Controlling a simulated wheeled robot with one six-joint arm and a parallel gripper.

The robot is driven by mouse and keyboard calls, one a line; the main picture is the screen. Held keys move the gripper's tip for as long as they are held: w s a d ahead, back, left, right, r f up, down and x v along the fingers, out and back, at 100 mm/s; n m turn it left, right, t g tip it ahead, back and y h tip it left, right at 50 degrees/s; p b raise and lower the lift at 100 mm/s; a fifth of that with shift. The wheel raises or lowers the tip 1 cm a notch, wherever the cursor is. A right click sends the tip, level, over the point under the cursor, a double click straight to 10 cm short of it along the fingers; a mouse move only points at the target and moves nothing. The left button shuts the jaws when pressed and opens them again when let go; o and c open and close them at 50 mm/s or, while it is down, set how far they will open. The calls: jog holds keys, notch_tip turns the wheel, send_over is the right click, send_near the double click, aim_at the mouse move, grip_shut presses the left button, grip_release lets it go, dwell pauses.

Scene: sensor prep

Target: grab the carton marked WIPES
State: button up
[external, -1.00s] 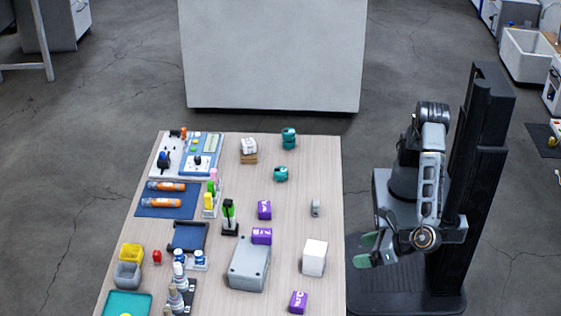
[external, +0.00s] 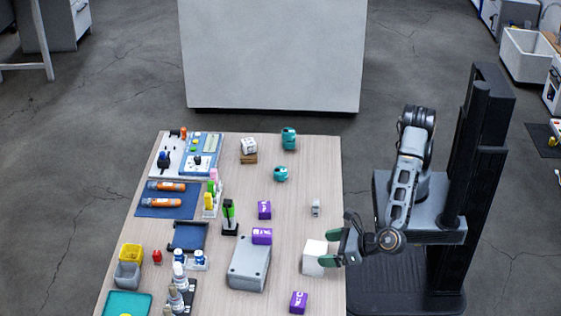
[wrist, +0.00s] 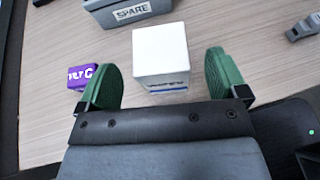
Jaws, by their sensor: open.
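A white box-shaped carton (external: 312,259) stands near the right edge of the table. In the wrist view the carton (wrist: 166,48) shows a plain top and a front face with dark lettering, too foreshortened to read surely. My gripper (external: 330,247) is open, its green fingers at the carton's right side in the external view. In the wrist view my gripper (wrist: 164,80) has one finger on each side of the carton's near end, with gaps on both sides. The carton is not held.
A purple carton (wrist: 83,76) lies just left of the left finger. A grey case (external: 249,264) marked SPARE (wrist: 131,12) is beyond the white carton. A small grey item (external: 316,207) stands farther back. Bare table surrounds the white carton.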

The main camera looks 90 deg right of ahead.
aim_at(319, 246)
jog(key=shift+x, duration=2.15)
jog(key=shift+c, duration=0.4)
jog(key=shift+r, duration=0.1)
jog(key=c, duration=0.9)
jog(key=shift+c, duration=0.2)
